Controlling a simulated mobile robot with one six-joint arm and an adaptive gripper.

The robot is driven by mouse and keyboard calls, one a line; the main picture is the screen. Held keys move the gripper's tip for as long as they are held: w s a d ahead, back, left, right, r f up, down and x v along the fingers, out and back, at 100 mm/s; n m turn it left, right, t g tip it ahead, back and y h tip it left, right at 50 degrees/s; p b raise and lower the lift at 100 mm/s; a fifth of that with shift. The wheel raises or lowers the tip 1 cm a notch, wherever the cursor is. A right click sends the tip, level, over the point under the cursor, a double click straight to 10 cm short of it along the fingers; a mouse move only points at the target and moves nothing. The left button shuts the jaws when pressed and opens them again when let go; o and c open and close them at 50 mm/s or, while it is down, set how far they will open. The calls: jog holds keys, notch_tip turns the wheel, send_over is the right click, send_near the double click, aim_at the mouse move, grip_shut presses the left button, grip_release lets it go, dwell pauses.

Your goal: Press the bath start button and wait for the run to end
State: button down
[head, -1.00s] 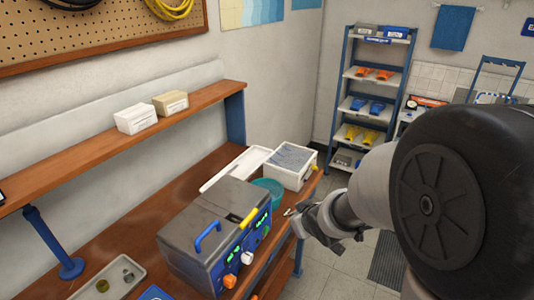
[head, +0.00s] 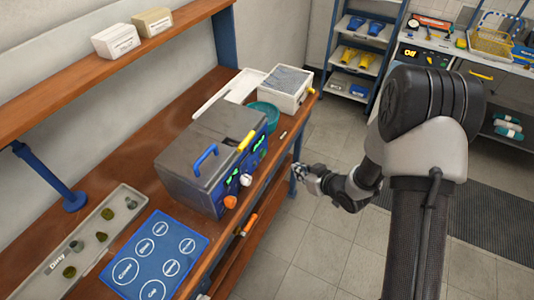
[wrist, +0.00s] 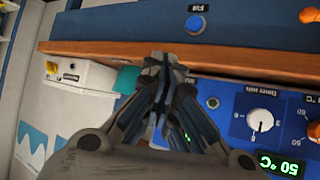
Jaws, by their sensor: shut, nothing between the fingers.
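The bath (head: 205,150) is a grey box with a blue handle on its lid and a blue front panel, standing on the wooden bench. Its front has green displays, an orange knob (head: 230,201) and a white knob (head: 246,180). In the wrist view the blue panel (wrist: 236,92) shows a white timer dial (wrist: 260,119), a "50 °C" display and a small round button (wrist: 213,102), whose label is partly hidden by my fingers. My gripper (head: 298,170) is shut and empty, right of the bath's front; its closed fingertips (wrist: 165,58) are beside that button in the wrist view, contact not visible.
A white box (head: 287,92) and a teal bowl (head: 262,113) stand behind the bath. A "Dirty" tray (head: 40,283) with several small parts and a blue mat (head: 150,255) lie in front. A blue button (wrist: 195,24) is beyond the wooden edge in the wrist view.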

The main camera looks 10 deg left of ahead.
jog(key=w+a, duration=0.3)
jog(key=a, duration=0.5)
jog(key=shift+a+b, duration=0.15)
jog(key=shift+b, duration=0.2)
jog(key=shift+a, duration=0.15)
dwell(1.2)
jog(key=shift+w+a, duration=0.15)
jog(key=shift+a, duration=0.1)
jog(key=shift+w+a+b, duration=0.2)
jog(key=shift+a+b, duration=0.1)
jog(key=shift+a, duration=0.15)
dwell(0.9)
jog(key=shift+s+d, duration=0.35)
jog(key=shift+d, duration=0.5)
jog(key=shift+s+d, duration=0.3)
jog(key=shift+d, duration=0.5)
jog(key=shift+s+d, duration=0.25)
jog(key=shift+d, duration=0.5)
jog(key=shift+s+d, duration=0.3)
jog(key=shift+d, duration=0.5)
